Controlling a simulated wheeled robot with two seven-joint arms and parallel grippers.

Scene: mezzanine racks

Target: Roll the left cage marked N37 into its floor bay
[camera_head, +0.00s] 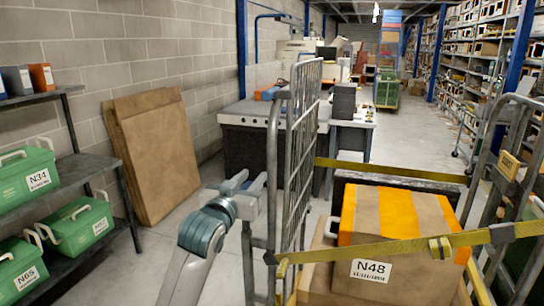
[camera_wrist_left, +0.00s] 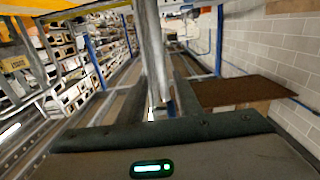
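A grey wire-sided roll cage (camera_head: 272,170) stands at centre right. It holds a brown and orange box (camera_head: 396,215) labelled N48, with yellow straps across it. No N37 label is readable. My left gripper (camera_head: 247,184) is just left of the cage's near upright, its fingers spread apart. In the left wrist view a grey upright post (camera_wrist_left: 152,50) runs in front of and between the fingers of my left gripper (camera_wrist_left: 158,90). I see no clear contact on it. My right gripper is not in view.
Shelves with green N34 (camera_head: 28,178) and N65 (camera_head: 20,270) bins line the left. Brown boards (camera_head: 155,155) lean on the wall. A dark bench (camera_head: 255,135) stands behind. The aisle beyond has open floor.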

